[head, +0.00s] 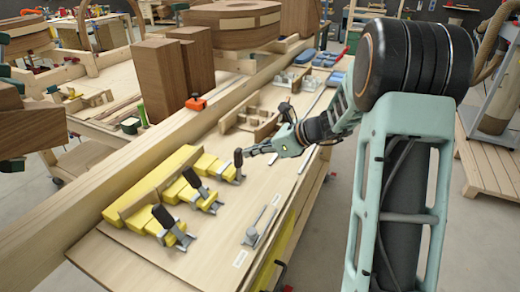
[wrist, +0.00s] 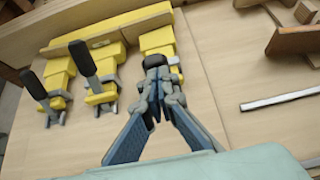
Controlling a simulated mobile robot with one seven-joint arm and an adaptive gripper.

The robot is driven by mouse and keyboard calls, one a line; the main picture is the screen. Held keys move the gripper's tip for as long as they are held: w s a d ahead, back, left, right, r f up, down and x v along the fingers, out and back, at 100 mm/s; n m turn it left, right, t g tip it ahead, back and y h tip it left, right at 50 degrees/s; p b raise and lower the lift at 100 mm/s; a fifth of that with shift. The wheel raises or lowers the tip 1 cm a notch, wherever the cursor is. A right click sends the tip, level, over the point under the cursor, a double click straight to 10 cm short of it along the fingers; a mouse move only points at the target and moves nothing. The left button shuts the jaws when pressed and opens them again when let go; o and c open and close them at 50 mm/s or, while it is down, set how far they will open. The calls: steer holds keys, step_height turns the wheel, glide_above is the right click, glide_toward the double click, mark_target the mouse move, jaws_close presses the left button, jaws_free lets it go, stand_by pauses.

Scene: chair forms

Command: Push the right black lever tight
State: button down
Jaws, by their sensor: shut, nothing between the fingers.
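Three yellow toggle clamps with black levers stand in a row on the wooden board (head: 120,252). The right black lever (head: 238,157) is upright in the head view, and its top (wrist: 153,60) shows just beyond my fingertips in the wrist view. My gripper (head: 246,152) is shut and empty, with its tips (wrist: 157,76) at the near side of that lever. They look to be touching it or very close; the fingers hide its lower part. The middle lever (head: 192,178) and left lever (head: 163,216) stand raised and tilted; they also show in the wrist view (wrist: 78,58), (wrist: 34,83).
A long yellow block and wooden strip (head: 150,192) lie behind the clamps. A grey metal bracket (head: 258,228) lies on the board in front. A wooden holder (head: 252,120) stands beyond the right clamp. The board's front left is clear.

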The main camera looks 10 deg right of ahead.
steer(key=shift+w+a, duration=0.95)
steer(key=shift+a, duration=0.35)
steer(key=shift+w+a, duration=0.9)
steer(key=shift+a, duration=0.4)
steer(key=shift+w+a, duration=0.95)
steer(key=shift+a, duration=0.35)
steer(key=shift+r, duration=0.1)
